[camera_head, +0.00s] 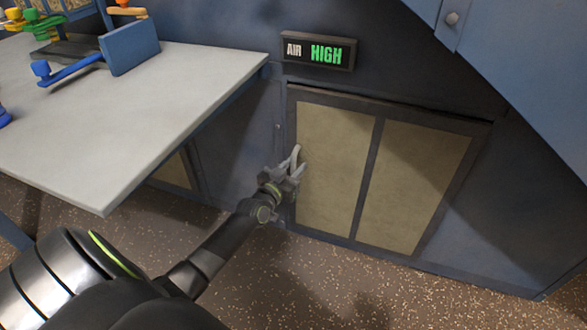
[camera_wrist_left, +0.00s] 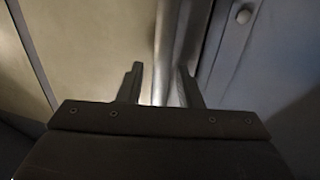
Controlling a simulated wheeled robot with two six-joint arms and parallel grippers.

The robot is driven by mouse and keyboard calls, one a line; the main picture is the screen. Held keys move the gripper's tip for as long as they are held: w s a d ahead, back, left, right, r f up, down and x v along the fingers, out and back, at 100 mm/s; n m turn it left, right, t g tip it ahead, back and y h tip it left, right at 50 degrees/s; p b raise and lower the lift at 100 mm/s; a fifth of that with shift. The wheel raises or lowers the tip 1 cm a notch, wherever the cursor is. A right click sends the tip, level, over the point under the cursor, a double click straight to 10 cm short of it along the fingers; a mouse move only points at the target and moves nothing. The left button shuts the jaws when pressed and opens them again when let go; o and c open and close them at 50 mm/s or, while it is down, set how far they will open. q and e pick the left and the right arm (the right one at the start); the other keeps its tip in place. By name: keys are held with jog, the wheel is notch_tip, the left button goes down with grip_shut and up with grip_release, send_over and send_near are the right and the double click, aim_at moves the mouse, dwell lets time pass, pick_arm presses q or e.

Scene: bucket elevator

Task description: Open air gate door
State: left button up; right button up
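The air gate door (camera_head: 368,170) is a dark-framed door with two beige panels, low in the blue-grey wall. It looks shut or nearly so; a thin dark gap shows along its top edge. My left gripper (camera_head: 294,163) is at the door's left edge, with its fingers apart. In the left wrist view, the fingers (camera_wrist_left: 160,85) stand on either side of a shiny upright strip at the door's edge, with a beige panel (camera_wrist_left: 85,50) to the left. I cannot tell whether they touch it. My right gripper is not in view.
A lit sign (camera_head: 318,51) reading "AIR HIGH" hangs above the door. A pale table (camera_head: 130,110) with blue, green and orange parts stands at the left, close to my left arm. A blue slanted panel (camera_head: 520,70) overhangs at upper right. Speckled floor (camera_head: 330,285) lies clear in front.

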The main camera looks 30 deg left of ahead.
pick_arm(q)
grip_shut()
jog(key=shift+s+d+p, duration=0.1)
jog(key=shift+s+p, duration=0.15)
jog(key=shift+p, duration=0.15)
